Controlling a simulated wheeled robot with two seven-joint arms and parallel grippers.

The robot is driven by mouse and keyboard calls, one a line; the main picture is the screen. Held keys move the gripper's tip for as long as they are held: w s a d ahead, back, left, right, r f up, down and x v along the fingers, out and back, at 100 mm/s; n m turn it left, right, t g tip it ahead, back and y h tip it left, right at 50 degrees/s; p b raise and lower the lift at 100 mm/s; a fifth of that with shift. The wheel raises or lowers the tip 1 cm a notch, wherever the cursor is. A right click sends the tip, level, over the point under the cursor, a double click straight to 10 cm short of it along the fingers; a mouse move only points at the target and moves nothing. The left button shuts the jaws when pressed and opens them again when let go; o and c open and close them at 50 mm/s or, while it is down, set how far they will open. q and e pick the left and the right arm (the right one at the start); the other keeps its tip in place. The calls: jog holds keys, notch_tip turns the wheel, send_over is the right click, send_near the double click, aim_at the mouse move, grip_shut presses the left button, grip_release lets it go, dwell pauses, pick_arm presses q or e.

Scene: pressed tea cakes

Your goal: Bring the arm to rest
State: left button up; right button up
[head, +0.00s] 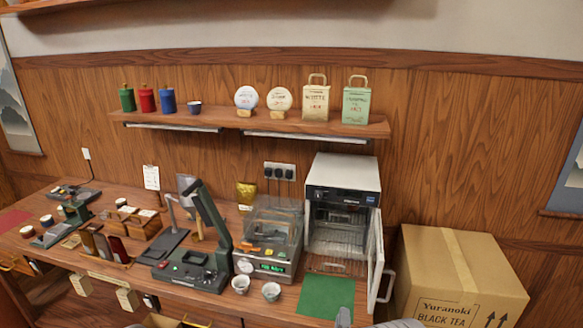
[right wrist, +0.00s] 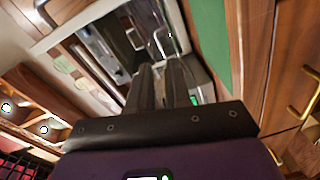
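My right gripper (head: 344,317) shows only as a small grey tip at the bottom edge of the head view, in front of the green mat. In the right wrist view its two dark fingers (right wrist: 162,75) lie close together near the middle, with nothing seen between them. My left gripper is not seen in either view.
A white oven (head: 343,182) stands with its door (head: 377,262) open toward the front, beside a green mat (head: 326,298). Two white cups (head: 241,284) (head: 271,291), a dark green press (head: 205,262) and a clear-lidded machine (head: 270,240) stand left. A carton (head: 410,255) is right.

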jog(key=s+f+m+g+y+b, duration=0.2)
jog(key=s+f+m+g, duration=0.25)
jog(key=f, duration=0.65)
jog(key=s+f+m+g+y+b, duration=0.1)
jog(key=s+f+m+g+b, duration=0.25)
jog(key=f, duration=0.85)
jog(key=s+a+f+m+g+y+b, duration=0.1)
jog(key=s+a+f+m+g+y, duration=0.1)
jog(key=s, duration=0.8)
jog(key=s+a+f+m+g+y+b, duration=0.1)
jog(key=s+a+f+m+g+y, duration=0.1)
jog(key=s+f+m+g, duration=0.3)
jog(key=s+f+g, duration=0.1)
jog(key=s+f, duration=0.3)
jog(key=s, duration=0.1)
jog(key=shift+s+m, duration=0.15)
jog(key=shift+m, duration=0.15)
